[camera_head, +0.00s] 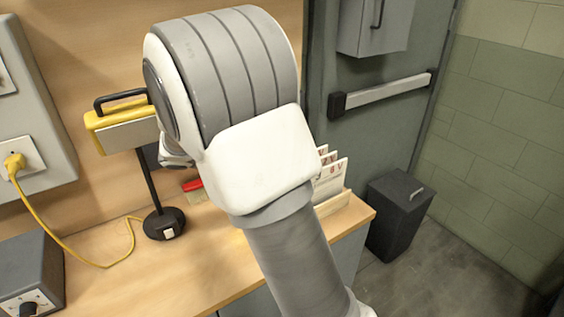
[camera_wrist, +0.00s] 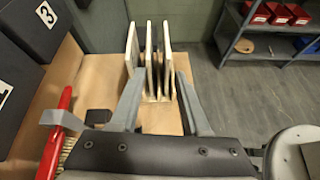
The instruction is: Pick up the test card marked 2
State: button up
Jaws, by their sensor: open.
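Several white test cards (camera_head: 330,172) stand upright in a light wooden rack (camera_head: 338,204) at the right end of the bench in the head view. They carry red marks, too small and overlapped for me to tell which card is marked 2. In the wrist view the cards (camera_wrist: 153,55) show nearly edge-on, and their faces cannot be read. My gripper (camera_wrist: 159,82) is open and empty, its two fingers reaching toward the near side of the cards, one finger to each side of the group. In the head view my arm hides the gripper and part of the cards.
A red-handled brush (camera_wrist: 55,135) lies left of my gripper. Dark boxes marked 3 (camera_wrist: 33,25) and 1 (camera_wrist: 12,95) stand at the left in the wrist view. A yellow-topped lamp (camera_head: 120,125) stands on the bench (camera_head: 110,285). A dark bin (camera_head: 397,215) is beyond the bench end.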

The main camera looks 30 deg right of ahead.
jog(key=w+n, duration=0.1)
jog(key=w, duration=0.1)
jog(key=b, duration=0.1)
send_near(319, 161)
jog(key=shift+h, duration=0.4)
jog(key=d+f, duration=0.3)
jog(key=d, duration=0.1)
jog(key=shift+w, duration=0.3)
jog(key=shift+w+b+x, duration=0.2)
jog(key=shift+b+x, duration=0.1)
jog(key=shift+x, duration=2.6)
jog(key=shift+r, duration=0.15)
grip_shut()
